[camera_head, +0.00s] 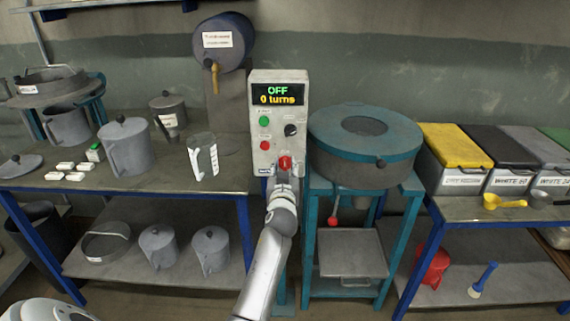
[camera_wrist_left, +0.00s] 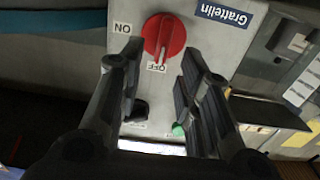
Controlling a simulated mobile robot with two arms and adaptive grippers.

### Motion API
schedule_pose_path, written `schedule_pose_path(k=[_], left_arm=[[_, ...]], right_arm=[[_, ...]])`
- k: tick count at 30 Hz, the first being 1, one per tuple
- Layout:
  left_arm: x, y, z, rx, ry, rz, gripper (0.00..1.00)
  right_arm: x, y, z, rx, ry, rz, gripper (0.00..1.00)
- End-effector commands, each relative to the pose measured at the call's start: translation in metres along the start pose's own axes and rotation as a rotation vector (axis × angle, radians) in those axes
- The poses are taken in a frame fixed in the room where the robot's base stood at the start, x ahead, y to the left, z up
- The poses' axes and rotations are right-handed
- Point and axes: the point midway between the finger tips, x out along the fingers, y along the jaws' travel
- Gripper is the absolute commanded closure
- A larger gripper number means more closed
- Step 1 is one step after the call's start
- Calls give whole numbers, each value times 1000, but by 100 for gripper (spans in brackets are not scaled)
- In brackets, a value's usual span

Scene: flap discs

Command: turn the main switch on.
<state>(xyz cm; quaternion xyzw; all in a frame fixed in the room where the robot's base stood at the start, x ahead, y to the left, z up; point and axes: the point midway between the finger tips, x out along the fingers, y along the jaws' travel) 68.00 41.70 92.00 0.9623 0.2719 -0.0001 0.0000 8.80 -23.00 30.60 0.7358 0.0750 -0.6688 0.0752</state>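The control box (camera_head: 278,124) is a grey panel whose display (camera_head: 278,94) reads "OFF" and "0 turns". The red main switch (camera_head: 285,162) is a round knob low on the panel. In the left wrist view, the switch (camera_wrist_left: 168,34) appears upside down between "ON" and "OFF" labels, its white mark toward "OFF". My left gripper (camera_head: 286,172) is in front of the switch. In the left wrist view, its fingers (camera_wrist_left: 160,58) are apart, one on each side below the knob, with nothing held. Contact with the knob cannot be told. My right gripper is not in view.
The panel also has a green button (camera_head: 265,122), a red button (camera_head: 265,145) and a black knob (camera_head: 290,130). A round teal-topped machine (camera_head: 340,135) stands close on the right. A clear jug (camera_head: 203,158) and grey pots stand on the left bench (camera_head: 165,178).

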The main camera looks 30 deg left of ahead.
Motion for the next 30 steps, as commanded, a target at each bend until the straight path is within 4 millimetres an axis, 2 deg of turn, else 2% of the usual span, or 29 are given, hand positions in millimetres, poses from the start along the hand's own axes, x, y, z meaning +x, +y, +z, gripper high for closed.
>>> schedule_pose_path(k=[6, 17, 25, 30], left_arm=[[17, 0, 0, 1, 0, 0, 68], [21, 0, 0, 0, 0, 0, 68], [20, 0, 0, 0, 0, 1, 100], [20, 0, 0, 1, 0, 1, 100]], right_arm=[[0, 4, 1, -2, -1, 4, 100], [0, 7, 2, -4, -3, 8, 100], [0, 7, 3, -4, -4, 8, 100], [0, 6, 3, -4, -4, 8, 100]])
